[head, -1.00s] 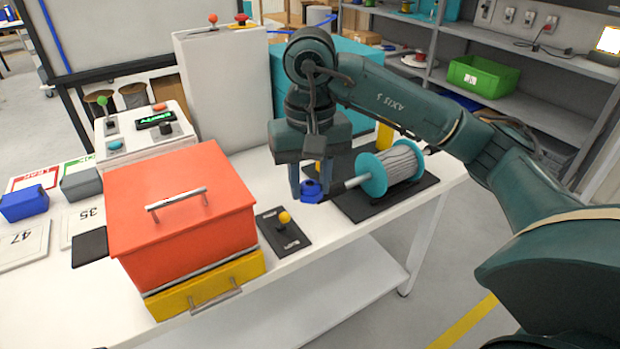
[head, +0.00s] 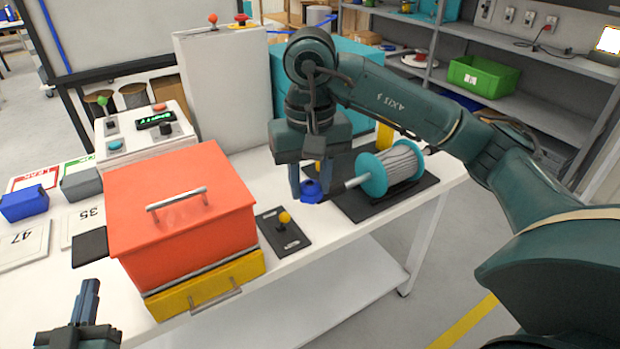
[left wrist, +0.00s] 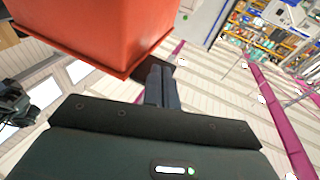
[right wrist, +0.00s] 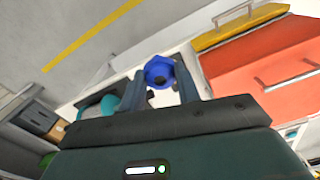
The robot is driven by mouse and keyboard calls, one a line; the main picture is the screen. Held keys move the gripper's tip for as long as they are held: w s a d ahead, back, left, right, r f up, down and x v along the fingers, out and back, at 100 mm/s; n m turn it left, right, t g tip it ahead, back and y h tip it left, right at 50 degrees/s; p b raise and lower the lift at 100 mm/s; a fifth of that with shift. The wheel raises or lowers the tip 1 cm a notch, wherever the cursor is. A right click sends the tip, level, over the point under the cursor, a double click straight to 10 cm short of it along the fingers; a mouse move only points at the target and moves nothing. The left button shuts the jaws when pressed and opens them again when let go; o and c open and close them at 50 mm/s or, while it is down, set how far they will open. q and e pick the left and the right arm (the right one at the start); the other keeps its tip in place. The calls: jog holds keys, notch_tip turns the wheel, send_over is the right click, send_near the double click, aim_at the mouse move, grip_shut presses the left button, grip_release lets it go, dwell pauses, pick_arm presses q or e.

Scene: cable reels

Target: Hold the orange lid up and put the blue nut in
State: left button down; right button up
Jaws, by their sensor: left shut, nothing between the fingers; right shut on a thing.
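The orange lid (head: 178,190) lies closed on its box, with a silver bar handle (head: 176,198) on top; a yellow drawer (head: 205,284) is below it. The box also shows in the left wrist view (left wrist: 95,32). My right gripper (head: 311,192) is shut on the blue nut (head: 311,191), beside the end of the reel's shaft. The nut sits between the fingers in the right wrist view (right wrist: 159,72). My left gripper (head: 88,290) is shut and empty, low in front of the box's left side, apart from the lid handle.
A teal cable reel (head: 374,174) sits on a black stand right of the nut. A black plate with a yellow-knobbed lever (head: 284,220) lies between box and reel. Blue (head: 24,203) and grey (head: 82,184) bins and numbered plates are left of the box. A control box stands behind.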

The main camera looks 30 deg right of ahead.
pick_arm(q)
jog(key=w+r, duration=0.2)
jog(key=r, duration=0.2)
jog(key=w+d+r, duration=0.1)
jog(key=w+r, duration=0.1)
jog(key=r, duration=0.2)
jog(key=w+r, duration=0.1)
jog(key=r, duration=0.4)
jog(key=shift+w+d, duration=0.15)
jog(key=shift+w, duration=0.25)
jog(key=w+r, duration=1)
dwell(0.4)
pick_arm(e)
jog(key=w+a, duration=0.5)
jog(key=w+a+f, duration=0.1)
jog(key=w+a, duration=0.5)
jog(key=w+a+f, duration=0.1)
jog(key=w+a, duration=0.5)
jog(key=shift+w, duration=0.25)
jog(key=shift+f, duration=6.9)
